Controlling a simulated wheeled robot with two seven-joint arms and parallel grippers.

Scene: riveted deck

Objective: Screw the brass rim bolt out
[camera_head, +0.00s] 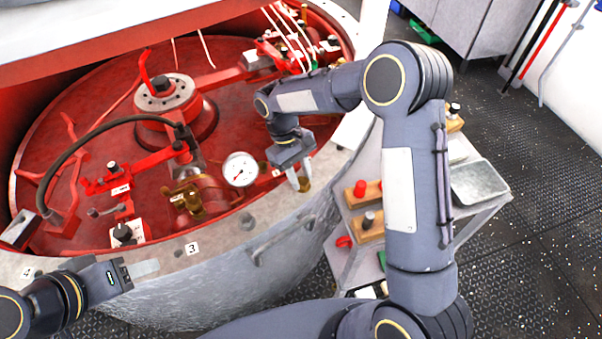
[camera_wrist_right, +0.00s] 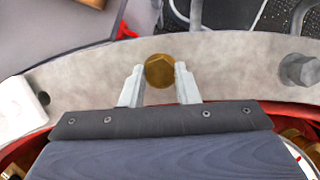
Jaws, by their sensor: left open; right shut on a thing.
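The brass rim bolt (camera_head: 305,185) stands at the pale rim (camera_head: 224,232) of the big round vessel, on its right side. In the right wrist view its hexagonal brass head (camera_wrist_right: 160,71) shows from above, between two pale fingers. My right gripper (camera_head: 299,182) reaches down from above and is shut on the bolt head. The shank is hidden, so I cannot tell how deep the bolt sits. My left gripper (camera_head: 145,268) is open and empty over the front left of the rim, well apart from the bolt.
Red fittings and a white dial gauge (camera_head: 240,169) fill the vessel beside the right gripper. A grey hex bolt (camera_wrist_right: 300,70) sits farther along the rim. A side stand holds wooden blocks (camera_head: 363,194) and a metal tray (camera_head: 480,184). A number 3 tag (camera_head: 192,248) marks the front rim.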

